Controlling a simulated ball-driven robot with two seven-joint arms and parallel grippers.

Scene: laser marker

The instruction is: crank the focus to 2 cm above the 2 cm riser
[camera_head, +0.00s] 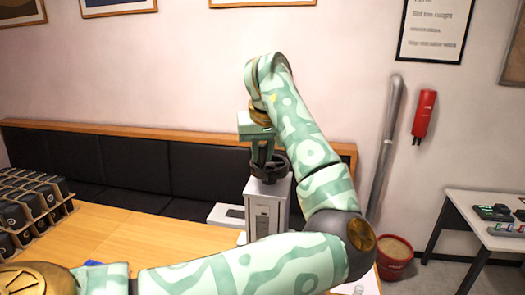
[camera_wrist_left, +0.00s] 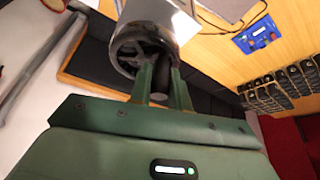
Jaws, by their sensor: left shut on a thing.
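The laser marker's silver column (camera_head: 267,207) stands at the table's far side, with a black handwheel (camera_head: 282,168) on its top. In the left wrist view the wheel (camera_wrist_left: 128,50) shows as a dark, spoked ring. My left gripper (camera_head: 262,160) points down at the wheel from above. Its green fingers (camera_wrist_left: 160,88) are shut on the wheel's small dark crank handle (camera_wrist_left: 158,97). The 2 cm riser, the focus point and any height scale reading cannot be made out; my arm hides the lower part of the machine. My right gripper is out of view.
A rack of black cases (camera_head: 30,208) stands on the wooden table (camera_head: 150,238) at left. A white box (camera_head: 226,215) sits beside the column. A blue device (camera_wrist_left: 255,35) lies on the table in the wrist view. A black padded bench (camera_head: 125,170) runs behind.

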